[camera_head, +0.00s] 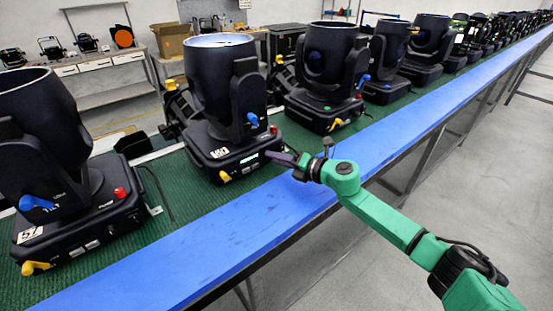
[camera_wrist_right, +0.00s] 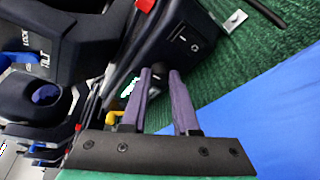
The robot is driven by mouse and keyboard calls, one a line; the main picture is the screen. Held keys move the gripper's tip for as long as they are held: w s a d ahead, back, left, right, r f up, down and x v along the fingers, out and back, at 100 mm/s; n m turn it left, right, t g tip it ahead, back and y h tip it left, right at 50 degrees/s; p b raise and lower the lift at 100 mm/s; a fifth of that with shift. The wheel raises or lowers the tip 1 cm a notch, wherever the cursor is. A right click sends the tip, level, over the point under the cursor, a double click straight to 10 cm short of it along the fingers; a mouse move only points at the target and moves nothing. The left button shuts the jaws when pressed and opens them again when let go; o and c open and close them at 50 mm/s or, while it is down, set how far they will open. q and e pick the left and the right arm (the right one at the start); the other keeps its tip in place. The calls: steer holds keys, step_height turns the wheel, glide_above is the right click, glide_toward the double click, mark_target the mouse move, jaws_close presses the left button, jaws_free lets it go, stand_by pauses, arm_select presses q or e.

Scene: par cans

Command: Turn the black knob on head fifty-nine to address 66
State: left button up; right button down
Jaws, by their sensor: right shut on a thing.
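Head fifty-nine (camera_head: 222,85) is a black moving-head lamp on the green mat, with a white number label (camera_head: 219,152) on its base that is hard to read. The head to its left is marked 57. My right gripper (camera_head: 270,155) reaches the right front end of that base. In the right wrist view its two purple fingers (camera_wrist_right: 160,74) are shut on the small black knob (camera_wrist_right: 158,69) at the base's panel, which is mostly hidden between the fingertips. The address readout cannot be read. My left gripper is not in view.
Head 57 (camera_head: 60,150) stands to the left, and another head (camera_head: 328,75) to the right, in a long row. A blue strip (camera_head: 235,225) runs along the front of the bench. A red button (camera_head: 274,129) and yellow lever (camera_head: 225,177) are on the base.

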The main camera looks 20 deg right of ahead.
steer(key=shift+d+f+m+y+b, duration=0.15)
steer(key=shift+m+y+b, duration=0.35)
steer(key=shift+m+b, duration=0.55)
steer(key=shift+m+t+y, duration=0.3)
steer(key=shift+m+y, duration=0.1)
steer(key=shift+m, duration=0.75)
steer(key=c, duration=0.7)
jaws_free()
steer(key=shift+f, duration=0.1)
steer(key=shift+s+d+b, duration=0.25)
steer(key=shift+d+b, duration=0.05)
steer(key=shift+b, duration=0.05)
steer(key=b+v, duration=0.3)
steer(key=v, duration=1)
steer(key=shift+a, duration=0.1)
steer(key=shift+s+d, duration=0.25)
steer(key=shift+s, duration=0.05)
